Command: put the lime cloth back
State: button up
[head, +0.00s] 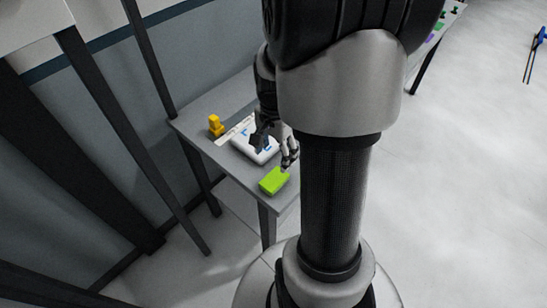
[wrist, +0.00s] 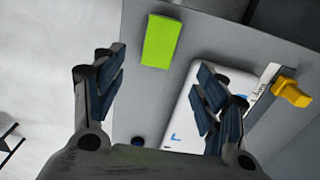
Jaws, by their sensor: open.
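The lime cloth (head: 273,181) is a flat bright green block shape lying on the near end of the grey table in the head view. In the wrist view the lime cloth (wrist: 161,41) lies ahead of the fingers, near the table's edge. My gripper (head: 275,143) is above the table beside the cloth. In the wrist view my gripper (wrist: 155,80) has its two fingers wide apart with nothing between them. The cloth appears apart from the fingers.
A white case with blue marks (head: 254,146) lies on the grey table (head: 205,106), partly behind my gripper. A pale strip (head: 235,131) and a yellow object (head: 215,126) are beside it. Dark posts stand at left.

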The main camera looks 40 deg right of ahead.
jog(key=s+a+r+n+t, duration=0.1)
jog(key=a+r+n+t, duration=0.1)
jog(key=a+r+n, duration=0.7)
jog(key=s+a+r+n+t, duration=0.2)
jog(key=s+a+r+n, duration=0.5)
jog(key=a, duration=0.4)
jog(key=shift+s+a+r+n+t, duration=0.2)
jog(key=shift+s+n+t, duration=0.1)
jog(key=shift+s+n, duration=0.3)
